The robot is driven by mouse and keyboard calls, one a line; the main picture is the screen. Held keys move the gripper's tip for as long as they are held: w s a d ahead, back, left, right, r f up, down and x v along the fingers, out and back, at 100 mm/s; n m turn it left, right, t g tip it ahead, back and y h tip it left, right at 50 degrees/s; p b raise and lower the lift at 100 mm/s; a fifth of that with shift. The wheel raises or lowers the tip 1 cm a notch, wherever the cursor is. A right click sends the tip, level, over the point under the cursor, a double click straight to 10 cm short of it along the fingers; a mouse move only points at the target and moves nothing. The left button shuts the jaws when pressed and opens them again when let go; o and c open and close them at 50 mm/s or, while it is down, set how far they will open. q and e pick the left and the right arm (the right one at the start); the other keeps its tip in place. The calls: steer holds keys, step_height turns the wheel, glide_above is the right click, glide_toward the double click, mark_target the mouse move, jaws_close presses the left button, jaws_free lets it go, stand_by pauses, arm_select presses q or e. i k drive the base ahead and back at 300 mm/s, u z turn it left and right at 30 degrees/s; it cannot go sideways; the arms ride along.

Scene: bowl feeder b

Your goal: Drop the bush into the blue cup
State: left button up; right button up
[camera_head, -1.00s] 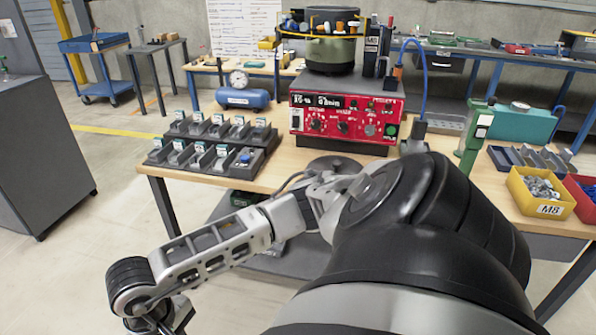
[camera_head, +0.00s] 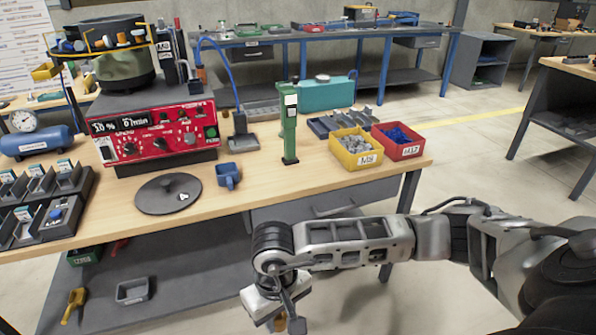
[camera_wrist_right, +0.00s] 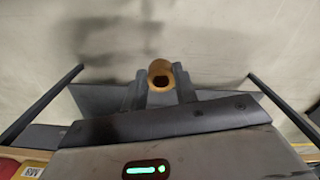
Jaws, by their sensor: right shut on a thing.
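The blue cup (camera_head: 228,177) stands upright on the wooden bench in the head view, right of a dark round disc and in front of the red control box. My right gripper (camera_head: 288,317) is low in the head view, in front of the bench and below its top, well apart from the cup. The right wrist view shows the bush (camera_wrist_right: 160,72), a small bronze ring, held between the fingertips of the right gripper (camera_wrist_right: 160,92). Its bore is partly visible. The bush also shows small in the head view (camera_head: 297,326). My left gripper is out of view.
The dark disc (camera_head: 168,194) lies left of the cup. A green post tool (camera_head: 289,125), a yellow bin (camera_head: 356,149) and a red bin (camera_head: 398,142) stand to its right. The bench's front edge (camera_head: 330,190) lies between gripper and cup.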

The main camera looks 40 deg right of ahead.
mark_target(224, 179)
steer(key=z, duration=0.1)
steer(key=i, duration=1.1)
